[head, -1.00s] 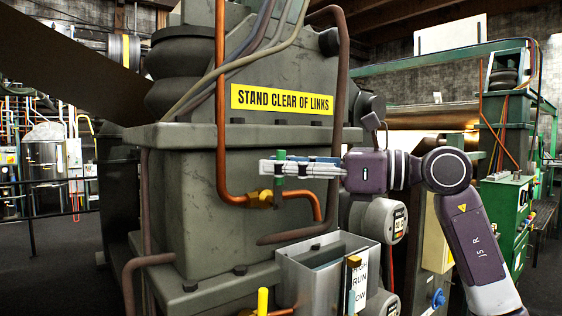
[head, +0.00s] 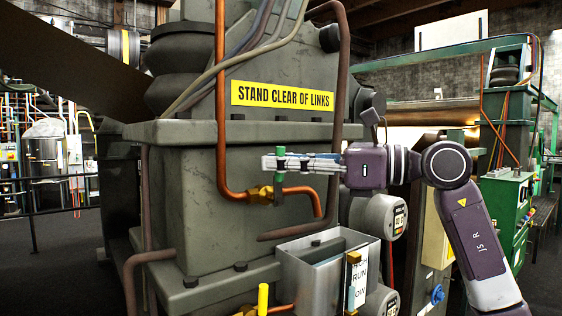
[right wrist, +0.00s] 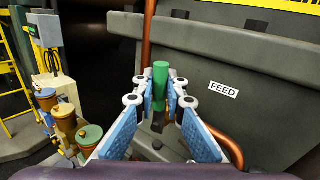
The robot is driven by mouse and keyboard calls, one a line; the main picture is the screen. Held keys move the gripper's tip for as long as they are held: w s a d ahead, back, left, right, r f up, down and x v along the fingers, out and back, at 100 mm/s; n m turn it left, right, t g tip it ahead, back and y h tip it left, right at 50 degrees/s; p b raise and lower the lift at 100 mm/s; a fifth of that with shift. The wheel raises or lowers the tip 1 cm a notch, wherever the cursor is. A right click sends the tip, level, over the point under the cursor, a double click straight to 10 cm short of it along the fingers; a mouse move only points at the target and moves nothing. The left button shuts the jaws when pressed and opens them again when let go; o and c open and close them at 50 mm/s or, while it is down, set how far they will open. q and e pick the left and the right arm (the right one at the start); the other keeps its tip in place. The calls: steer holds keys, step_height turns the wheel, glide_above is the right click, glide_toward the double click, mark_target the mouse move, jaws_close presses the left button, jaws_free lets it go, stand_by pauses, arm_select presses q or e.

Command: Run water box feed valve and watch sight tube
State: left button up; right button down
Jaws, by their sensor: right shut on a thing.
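The feed valve has a brass body (head: 260,194) on a copper pipe and an upright green handle (head: 280,168). My right gripper (head: 276,163) reaches in from the right, its fingers level and shut on the green handle. In the right wrist view the handle (right wrist: 160,85) stands between the fingertips, left of a white FEED label (right wrist: 223,90). The open-topped steel water box (head: 306,284) is below. I cannot make out a water level. My left gripper is out of view.
A grey machine housing (head: 200,215) with a yellow STAND CLEAR OF LINKS sign (head: 282,95) stands behind the valve. Copper and brown pipes run close around my fingers. Round gauges (head: 398,218) sit at right under my arm. A yellow-topped post (head: 263,298) rises at the bottom.

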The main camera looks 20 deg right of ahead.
steer(key=shift+s+a+f+n+g+h+p, duration=0.15)
steer(key=shift+s+a+f+n+h+p, duration=0.15)
steer(key=shift+a+n+h+p, duration=0.6)
steer(key=shift+s+a+f+n+g+h+p, duration=0.25)
steer(key=shift+a+n+h+p, duration=0.4)
steer(key=shift+n+p, duration=0.4)
steer(key=shift+s+a+f+n+g+h+p, duration=0.1)
steer(key=shift+s+a+f+n+h+p, duration=0.2)
steer(key=shift+a+n+h+p, duration=0.55)
steer(key=shift+d+f+n, duration=0.15)
steer(key=shift+n, duration=0.15)
steer(key=c, duration=2)
jaws_free()
steer(key=shift+o, duration=0.2)
steer(key=v, duration=1.2)
stand_by(1.1)
